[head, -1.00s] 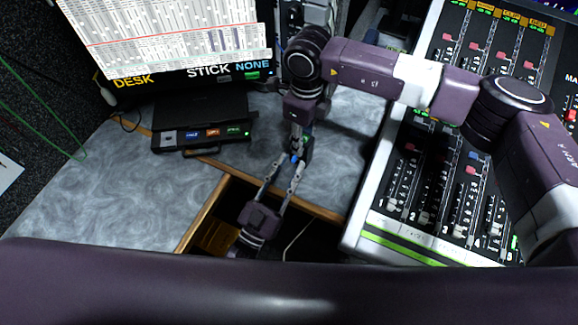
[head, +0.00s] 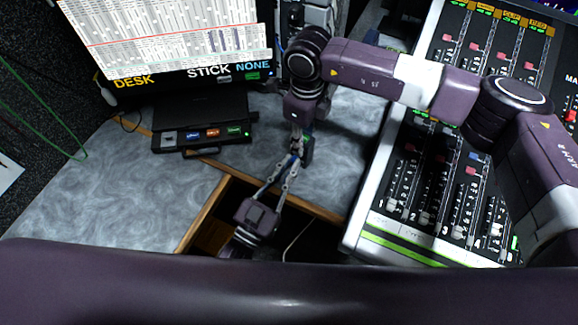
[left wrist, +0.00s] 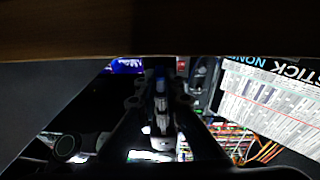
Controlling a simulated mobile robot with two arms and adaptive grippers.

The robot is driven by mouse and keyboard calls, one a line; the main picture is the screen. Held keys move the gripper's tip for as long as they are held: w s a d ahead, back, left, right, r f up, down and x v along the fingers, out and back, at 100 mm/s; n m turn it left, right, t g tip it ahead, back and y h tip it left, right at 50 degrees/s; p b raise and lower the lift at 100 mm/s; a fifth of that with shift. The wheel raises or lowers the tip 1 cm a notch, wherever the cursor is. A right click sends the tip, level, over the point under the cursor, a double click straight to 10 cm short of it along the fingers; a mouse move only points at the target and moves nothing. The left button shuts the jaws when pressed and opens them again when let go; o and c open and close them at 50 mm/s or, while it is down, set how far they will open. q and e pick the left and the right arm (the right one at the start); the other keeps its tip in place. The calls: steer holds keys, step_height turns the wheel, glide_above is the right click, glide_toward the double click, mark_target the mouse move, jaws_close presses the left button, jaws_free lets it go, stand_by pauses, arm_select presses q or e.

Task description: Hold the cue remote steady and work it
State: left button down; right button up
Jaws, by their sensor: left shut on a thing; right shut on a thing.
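The cue remote (head: 308,150) is a small dark piece with a tiny green light, held over the desk's front part in the head view. My right gripper (head: 299,136) points down from above and is shut on it. My left gripper (head: 293,161) reaches up from below, its long fingers closed at the remote's lower left side. The fingers hide much of the remote, and its buttons cannot be made out. In the dark left wrist view, my left gripper (left wrist: 160,100) shows with its fingers close together around a partly hidden thing.
A monitor (head: 165,40) shows "DESK" and "STICK NONE". A black box (head: 205,120) with small lit labels stands below it. A mixing console (head: 440,190) fills the right side. The grey desk (head: 110,195) is clear at left. A wooden-edged opening lies below the grippers.

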arm_select(q)
steer(key=shift+r+g, duration=0.2)
steer(key=shift+g, duration=0.2)
steer(key=c, duration=2)
jaws_free()
steer(key=shift+c, duration=0.2)
steer(key=shift+s, duration=0.1)
steer(key=v, duration=1.2)
steer(key=shift+r, duration=0.25)
steer(key=shift+d, duration=0.1)
steer(key=shift+c, duration=0.2)
